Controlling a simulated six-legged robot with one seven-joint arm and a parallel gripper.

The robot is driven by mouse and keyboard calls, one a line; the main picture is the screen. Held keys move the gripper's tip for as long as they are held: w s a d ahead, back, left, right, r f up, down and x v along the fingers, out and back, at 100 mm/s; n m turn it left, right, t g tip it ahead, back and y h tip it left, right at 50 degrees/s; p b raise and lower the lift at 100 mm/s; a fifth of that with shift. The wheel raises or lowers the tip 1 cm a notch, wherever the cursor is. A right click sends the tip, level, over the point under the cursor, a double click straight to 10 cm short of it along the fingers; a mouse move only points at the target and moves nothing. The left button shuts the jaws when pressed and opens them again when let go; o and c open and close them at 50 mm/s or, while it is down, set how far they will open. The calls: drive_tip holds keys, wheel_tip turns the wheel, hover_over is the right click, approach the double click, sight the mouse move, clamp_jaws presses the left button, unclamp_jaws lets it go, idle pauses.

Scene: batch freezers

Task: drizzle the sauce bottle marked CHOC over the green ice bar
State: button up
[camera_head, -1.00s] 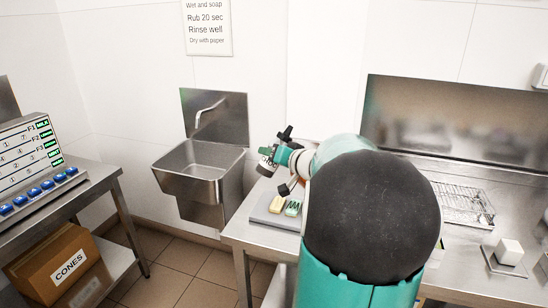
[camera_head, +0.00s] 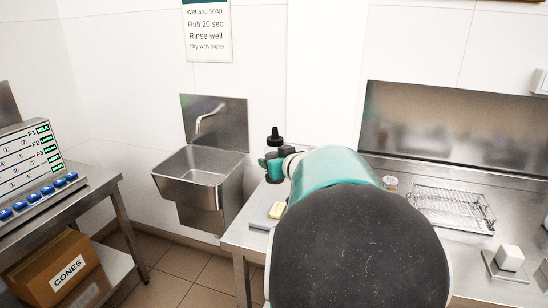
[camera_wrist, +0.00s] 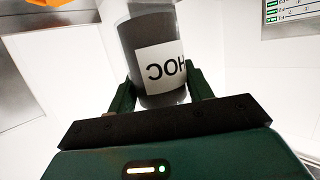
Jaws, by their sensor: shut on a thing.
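The CHOC sauce bottle (camera_head: 274,138) stands upright in my gripper in the head view, black cap and nozzle on top. It is held above the back left of the steel table. In the wrist view the dark bottle (camera_wrist: 138,33) sits between both fingers, its white CHOC label upside down. My gripper (camera_wrist: 162,85) is shut on it; the gripper also shows in the head view (camera_head: 272,166). A pale yellow bar (camera_head: 277,210) lies on a grey tray (camera_head: 259,226) at the table's left edge. The green ice bar is hidden behind my arm.
A steel hand sink (camera_head: 205,180) hangs on the wall left of the table. A control panel (camera_head: 32,160) and a CONES box (camera_head: 62,270) are far left.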

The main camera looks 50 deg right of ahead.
drive_tip(key=s+a, duration=0.8)
drive_tip(key=s, duration=0.1)
drive_tip(key=shift+a, duration=0.15)
idle(0.4)
